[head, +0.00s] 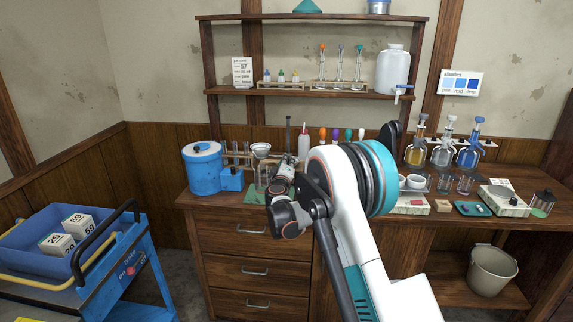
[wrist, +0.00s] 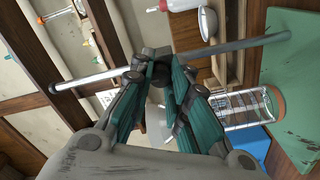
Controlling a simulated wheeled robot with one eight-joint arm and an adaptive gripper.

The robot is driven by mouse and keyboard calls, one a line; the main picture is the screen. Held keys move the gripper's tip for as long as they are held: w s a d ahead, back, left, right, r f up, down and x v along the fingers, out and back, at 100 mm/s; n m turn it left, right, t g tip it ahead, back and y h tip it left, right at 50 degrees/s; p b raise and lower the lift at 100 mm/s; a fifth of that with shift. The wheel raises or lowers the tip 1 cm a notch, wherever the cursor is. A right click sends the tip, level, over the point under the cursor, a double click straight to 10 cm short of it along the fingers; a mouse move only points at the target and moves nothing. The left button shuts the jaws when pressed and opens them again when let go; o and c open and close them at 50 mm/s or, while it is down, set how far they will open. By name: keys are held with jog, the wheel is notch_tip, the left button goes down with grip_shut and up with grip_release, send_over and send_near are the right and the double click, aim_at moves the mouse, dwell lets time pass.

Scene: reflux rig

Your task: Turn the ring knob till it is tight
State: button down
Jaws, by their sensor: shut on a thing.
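My gripper (wrist: 157,82) is shut on the dark ring knob (wrist: 158,70), which sits between the fingertips beside the grey stand rod (wrist: 235,47) in the wrist view. The fingers cover most of the knob, so how tight it is cannot be told. In the head view my gripper (head: 283,178) is at the stand rod (head: 288,132), and the knob is hidden. A white funnel-like bowl (head: 261,149) is just left of the rod. A glass vessel (wrist: 240,108) shows below the fingers in the wrist view, near the green mat (wrist: 300,75).
A blue lidded pot (head: 203,165) stands left of the mat (head: 254,197), and a white squeeze bottle (head: 303,143) stands behind the rod. Flasks, cups and a scale fill the right bench. A blue cart (head: 125,265) stands at left.

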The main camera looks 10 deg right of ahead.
jog(key=c, duration=1.5)
grip_release()
jog(key=v, duration=1.2)
